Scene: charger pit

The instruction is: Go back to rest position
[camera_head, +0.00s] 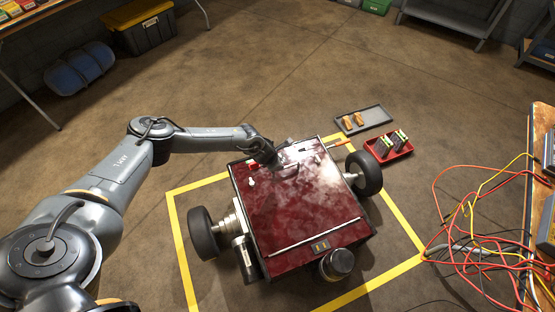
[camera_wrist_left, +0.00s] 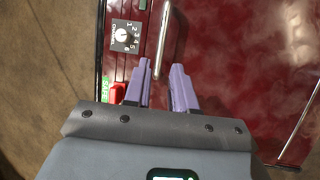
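My left arm comes in from the left in the head view, and its left gripper (camera_head: 268,158) is over the far left part of a dark red wheeled machine (camera_head: 305,210). In the left wrist view the two purple fingers of the left gripper (camera_wrist_left: 163,88) stand apart with nothing between them. A silver handle (camera_wrist_left: 162,40) on the red lid lies just beyond the fingertips. Left of the fingers are a rotary dial (camera_wrist_left: 124,35) with numbers and a red switch (camera_wrist_left: 117,92) beside a green label. My right gripper is not in view.
Yellow floor tape (camera_head: 180,235) frames the machine. A grey tray (camera_head: 364,120) with brown pieces and a red tray (camera_head: 390,150) with modules lie behind it at right. Red and yellow cables (camera_head: 470,240) tangle beside a wooden bench at right.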

